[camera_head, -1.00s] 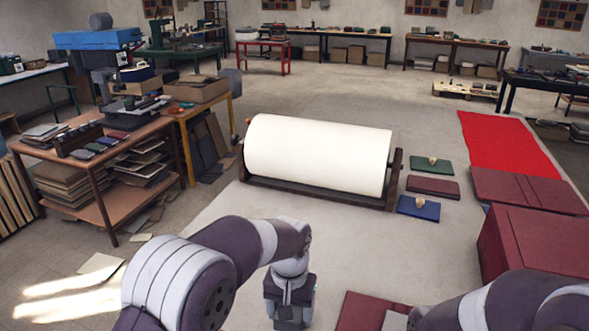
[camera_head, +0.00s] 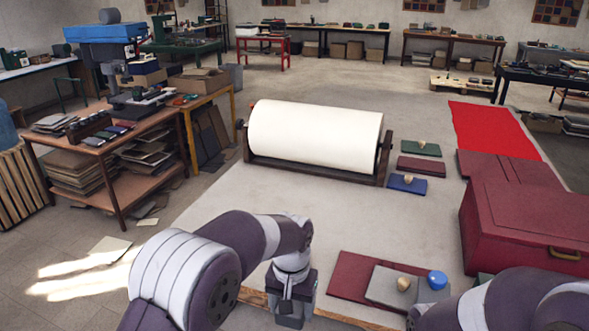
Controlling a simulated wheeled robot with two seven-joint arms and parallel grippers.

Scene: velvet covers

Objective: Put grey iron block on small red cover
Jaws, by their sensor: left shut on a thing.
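My left gripper (camera_head: 290,315) hangs pointing down at the bottom centre, over the near edge of the pale surface. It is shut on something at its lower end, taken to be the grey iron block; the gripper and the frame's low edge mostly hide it. A small dark red cover (camera_head: 422,167) lies flat right of the white roller, between a green and a blue cover, with nothing visible on it. The left gripper is well in front and left of it. My right arm enters at lower right; its gripper is out of view.
The white roller (camera_head: 315,137) stands behind the left gripper. A larger dark red cover (camera_head: 348,272), a grey cover (camera_head: 385,287) and a blue round thing (camera_head: 437,280) lie nearby. A red chest (camera_head: 510,220) stands right.

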